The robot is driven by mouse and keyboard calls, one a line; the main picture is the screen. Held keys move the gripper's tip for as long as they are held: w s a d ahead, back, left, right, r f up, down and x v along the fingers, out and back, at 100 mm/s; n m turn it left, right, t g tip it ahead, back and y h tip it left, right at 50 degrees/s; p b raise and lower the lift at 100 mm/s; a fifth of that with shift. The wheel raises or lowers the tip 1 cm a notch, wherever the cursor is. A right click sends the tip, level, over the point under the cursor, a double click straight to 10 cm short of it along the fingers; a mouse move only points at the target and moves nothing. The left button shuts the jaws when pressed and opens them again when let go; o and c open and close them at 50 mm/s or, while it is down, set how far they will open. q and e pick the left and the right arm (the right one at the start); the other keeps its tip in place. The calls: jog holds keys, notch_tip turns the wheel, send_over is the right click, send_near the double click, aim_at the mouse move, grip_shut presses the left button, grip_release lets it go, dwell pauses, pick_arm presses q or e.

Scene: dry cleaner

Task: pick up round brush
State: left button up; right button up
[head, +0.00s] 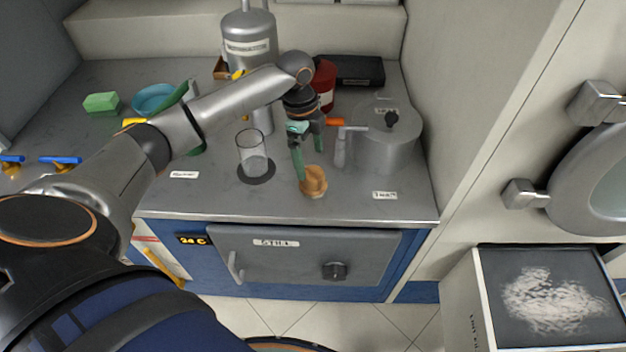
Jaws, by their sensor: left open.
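The round brush appears to be the small tan, rounded thing (315,183) standing on the grey counter near its front edge. My left gripper (308,163) comes down over it from above, with its green fingers apart. One finger reaches down along the brush's left side, and the other is behind or above its top. I cannot tell whether either finger touches the brush. My right gripper is not in the view.
A clear glass beaker (252,156) stands just left of the brush. A grey lidded metal pot (385,145) is close on the right. A red container (325,82) and a black case (352,70) are behind. The counter's front strip (235,203) is mostly clear.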

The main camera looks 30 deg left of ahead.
aim_at(313, 173)
pick_arm(q)
jog(key=shift+s+d+f, duration=0.1)
jog(key=shift+d+f, duration=0.1)
jog(key=shift+f, duration=0.7)
jog(key=shift+d+f, duration=0.15)
jog(key=shift+f, duration=0.75)
jog(key=shift+s+d+f, duration=0.1)
jog(key=shift+d+f, duration=0.1)
jog(key=shift+f, duration=0.7)
jog(key=shift+c, duration=0.4)
jog(key=shift+w, duration=0.1)
jog(key=c, duration=1.4)
jog(key=shift+c, duration=0.2)
jog(key=shift+r, duration=0.1)
jog(key=shift+r, duration=0.6)
jog(key=s+d+r, duration=0.3)
jog(key=d+r, duration=0.8)
jog(key=d, duration=0.2)
jog(key=shift+s+d+r+p, duration=0.25)
jog(key=shift+s+r+p, duration=0.1)
